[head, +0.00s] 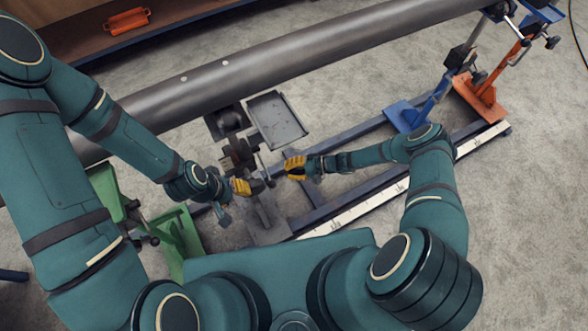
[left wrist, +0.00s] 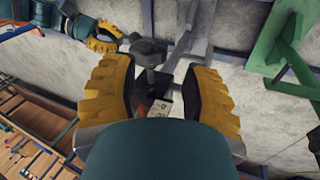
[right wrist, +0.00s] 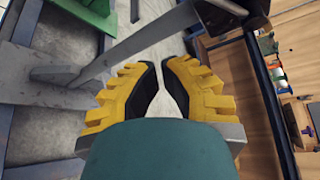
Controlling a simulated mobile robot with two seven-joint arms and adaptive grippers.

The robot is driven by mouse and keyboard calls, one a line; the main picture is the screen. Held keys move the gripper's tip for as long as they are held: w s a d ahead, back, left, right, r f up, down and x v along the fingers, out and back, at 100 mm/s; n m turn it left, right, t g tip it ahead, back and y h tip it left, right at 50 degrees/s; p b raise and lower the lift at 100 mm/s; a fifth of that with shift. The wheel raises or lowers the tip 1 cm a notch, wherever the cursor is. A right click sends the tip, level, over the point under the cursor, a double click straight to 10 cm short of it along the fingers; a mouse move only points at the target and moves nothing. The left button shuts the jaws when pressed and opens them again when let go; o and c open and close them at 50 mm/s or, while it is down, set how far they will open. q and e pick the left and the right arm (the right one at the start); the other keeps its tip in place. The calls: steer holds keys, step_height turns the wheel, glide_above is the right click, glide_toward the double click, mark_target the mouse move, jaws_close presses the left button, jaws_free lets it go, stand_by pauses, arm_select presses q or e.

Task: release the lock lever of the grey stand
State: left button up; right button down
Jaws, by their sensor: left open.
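The grey stand (head: 268,222) stands under the pipe, with its base on the floor. A dark clamp knob with a short post (left wrist: 148,52) shows ahead of my left fingers in the left wrist view; I cannot tell for sure which part is the lock lever. My left gripper (head: 258,186) is open beside the stand's post, and the post's dark parts show between and beyond its fingers (left wrist: 160,85). My right gripper (head: 287,167) is just right of the post. Its fingers (right wrist: 162,70) stand close together with a narrow gap and nothing visible between them.
The long steel pipe (head: 300,60) crosses above. A grey tray (head: 277,120) sits beside the stand. A green stand (head: 180,240) is at left; blue (head: 405,115) and orange (head: 480,97) stands are at right. A rail with a white scale (head: 350,210) runs along the floor.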

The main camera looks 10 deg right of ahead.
mark_target(265, 168)
steer(key=s+a, duration=0.2)
steer(key=a, duration=0.3)
steer(key=shift+s+a+r, duration=0.25)
steer(key=shift+s, duration=0.05)
steer(key=shift+p, duration=0.3)
steer(key=shift+s+r+m+p, duration=0.25)
steer(key=shift+r+m+p, duration=0.05)
steer(key=shift+r+p, duration=0.05)
